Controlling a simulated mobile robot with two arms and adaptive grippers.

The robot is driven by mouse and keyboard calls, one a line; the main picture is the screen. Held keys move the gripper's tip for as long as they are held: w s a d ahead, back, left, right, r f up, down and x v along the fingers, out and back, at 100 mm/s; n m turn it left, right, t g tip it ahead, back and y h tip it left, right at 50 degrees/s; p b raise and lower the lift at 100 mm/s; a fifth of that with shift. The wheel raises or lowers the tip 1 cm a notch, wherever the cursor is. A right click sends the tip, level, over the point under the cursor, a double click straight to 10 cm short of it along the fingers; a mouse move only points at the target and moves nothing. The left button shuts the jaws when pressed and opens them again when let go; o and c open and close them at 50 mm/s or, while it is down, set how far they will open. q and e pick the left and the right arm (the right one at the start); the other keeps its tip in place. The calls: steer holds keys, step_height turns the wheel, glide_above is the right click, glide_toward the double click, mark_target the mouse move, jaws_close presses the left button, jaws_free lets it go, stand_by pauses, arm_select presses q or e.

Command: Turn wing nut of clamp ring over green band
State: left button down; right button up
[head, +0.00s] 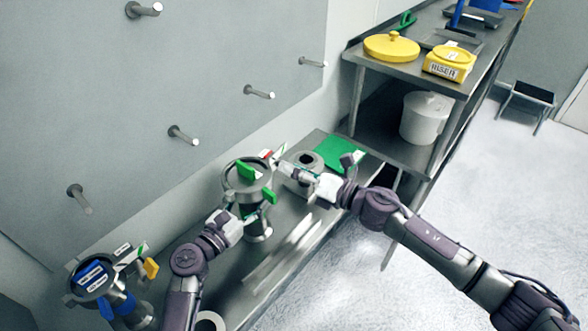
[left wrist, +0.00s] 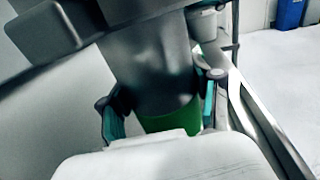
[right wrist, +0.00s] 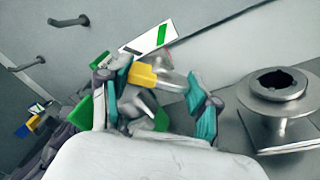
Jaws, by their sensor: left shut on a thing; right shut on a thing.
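The sifter with the green band (left wrist: 170,123) stands on the bench, with green handles on its clamp ring (head: 248,170). My left gripper (head: 247,215) is shut on the grey sifter body (left wrist: 150,70), a finger on each side just by the green band. My right gripper (head: 288,171) is at the ring's right side. In the right wrist view its teal fingers stand either side of the yellow wing nut (right wrist: 142,75) and a metal rod. It is shut on the wing nut, though exact finger contact is hard to see. The gripper hides the nut in the head view.
A second sifter with a blue band (head: 98,285) stands at the lower left. A grey flanged part (right wrist: 278,90) stands just right of my right gripper. A green sheet (head: 340,153) lies at the bench's far end. Pegs (head: 258,92) stick out of the wall panel.

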steer(key=shift+m, duration=0.3)
steer(key=m, duration=0.3)
steer(key=shift+m, duration=0.4)
steer(key=m, duration=0.9)
steer(key=shift+d+m, duration=0.1)
steer(key=shift+m, duration=1.8)
steer(key=shift+f, duration=0.1)
steer(key=o, duration=1.2)
steer(key=shift+c, duration=0.2)
